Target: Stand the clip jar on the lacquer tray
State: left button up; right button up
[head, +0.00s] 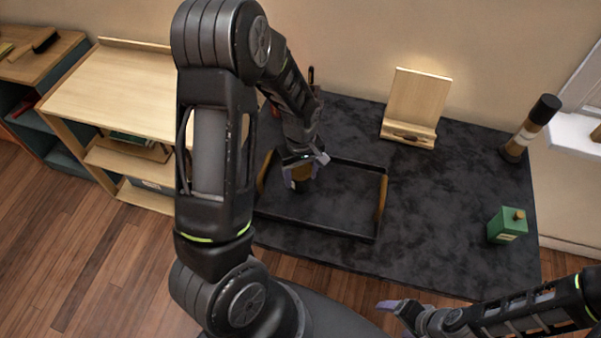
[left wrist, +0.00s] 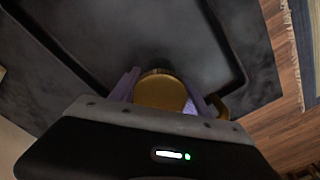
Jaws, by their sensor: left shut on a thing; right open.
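The clip jar (head: 300,173) has a golden-brown lid, and its body is mostly hidden under my left gripper (head: 306,160) in the head view. My left gripper is shut on the jar, with purple fingers on either side of the round lid (left wrist: 161,91) in the left wrist view. The jar is over the left part of the black lacquer tray (head: 318,230), within its rim. I cannot tell whether its base touches the tray floor. The tray has tan handles at its ends. My right gripper (head: 395,306) is open, near the front edge of the table, away from the tray.
The tray lies on a dark table (head: 440,215). A wooden stand (head: 417,100) is at the back, a dark cylinder with a tan band (head: 530,128) at back right, and a green box-like container (head: 507,225) at right. A wooden shelf (head: 115,90) stands left. The table's middle right is clear.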

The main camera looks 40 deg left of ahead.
pick_arm(q)
jog(key=shift+f, duration=0.15)
jog(key=o, duration=1.5)
notch_tip(320, 180, up, 12)
jog(key=shift+r+b, duration=0.25)
jog(key=shift+b, duration=0.3)
